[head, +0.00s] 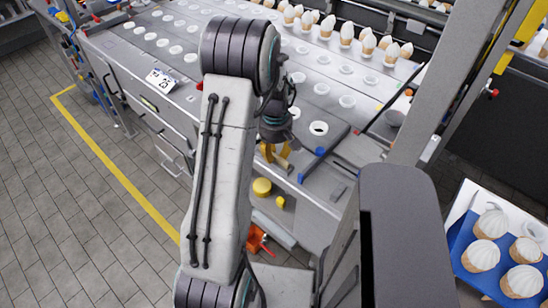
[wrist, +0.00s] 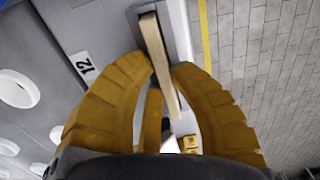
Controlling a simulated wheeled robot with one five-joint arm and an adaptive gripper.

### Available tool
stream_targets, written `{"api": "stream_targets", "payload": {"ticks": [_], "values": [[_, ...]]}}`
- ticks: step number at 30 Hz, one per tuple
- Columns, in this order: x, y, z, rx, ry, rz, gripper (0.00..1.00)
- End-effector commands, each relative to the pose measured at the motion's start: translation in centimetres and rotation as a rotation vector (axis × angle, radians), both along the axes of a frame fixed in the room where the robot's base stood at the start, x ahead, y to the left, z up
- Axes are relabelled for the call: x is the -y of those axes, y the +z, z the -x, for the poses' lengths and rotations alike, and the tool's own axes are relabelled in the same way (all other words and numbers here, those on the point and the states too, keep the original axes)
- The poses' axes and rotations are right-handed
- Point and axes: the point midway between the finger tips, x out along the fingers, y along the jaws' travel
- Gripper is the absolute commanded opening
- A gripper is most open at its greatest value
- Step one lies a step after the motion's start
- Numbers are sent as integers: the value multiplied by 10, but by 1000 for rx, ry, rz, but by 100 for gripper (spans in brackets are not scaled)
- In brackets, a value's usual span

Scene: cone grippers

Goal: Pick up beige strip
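The beige strip (wrist: 162,62) shows in the wrist view as a long, narrow bar. It runs from a grey frame at the top down between my gripper's yellow fingers. My gripper (wrist: 161,65) is open around it, with one fingertip on each side and small gaps showing. A third finger shows lower, just left of the strip. I cannot tell how far the strip lies beyond the fingertips. In the head view my gripper (head: 275,155) is at the front edge of the machine, partly behind my arm. I cannot make out the strip there.
The grey machine (head: 130,75) carries rows of white cups and cones. Yellow knobs (head: 262,187) and an orange part (head: 254,238) are near its front edge. A blue tray (head: 462,235) with several cones is at the right. Tiled floor is clear at the left.

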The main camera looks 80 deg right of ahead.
Motion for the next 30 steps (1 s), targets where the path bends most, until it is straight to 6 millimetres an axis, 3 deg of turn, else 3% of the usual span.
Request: {"api": "stream_targets", "payload": {"ticks": [4,20,30], "values": [[0,0,0,0,0,0,0],[0,2,0,-1,0,1,0],[1,35,0,-1,0,7,0]]}}
